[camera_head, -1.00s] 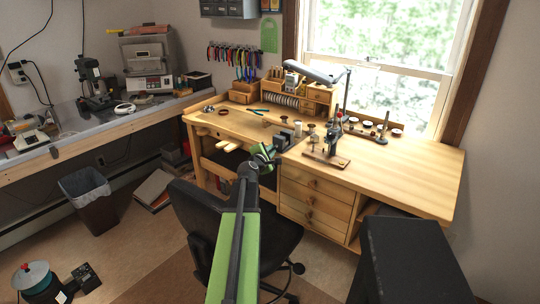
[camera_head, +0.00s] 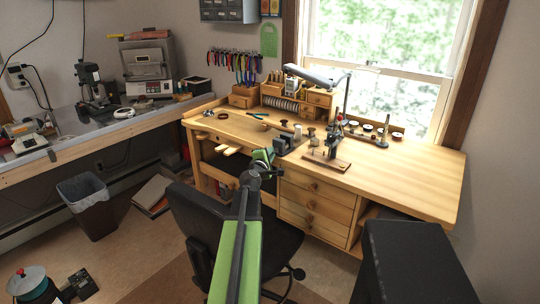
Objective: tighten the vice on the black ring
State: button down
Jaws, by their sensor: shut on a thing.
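The vice (camera_head: 283,143) is a small dark block at the front edge of the wooden bench, near the middle of the view. My green and dark gripper (camera_head: 264,157) is at the vice's lower left, just in front of the bench edge. It is shut on what appears to be the vice's handle, which is mostly hidden behind the jaws. Whether a black ring sits between the vice jaws is too small to tell.
A black chair (camera_head: 203,222) stands below my arm, close to the bench. A tool on a wooden base (camera_head: 327,162) stands right of the vice. The bench's right end (camera_head: 410,170) is clear.

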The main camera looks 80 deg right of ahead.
jog(key=c, duration=1.5)
grip_release()
jog(key=a, duration=0.5)
jog(key=w+a+r, duration=0.1)
jog(key=a, duration=0.1)
jog(key=shift+a+p, duration=0.2)
jog(key=shift+p, duration=0.2)
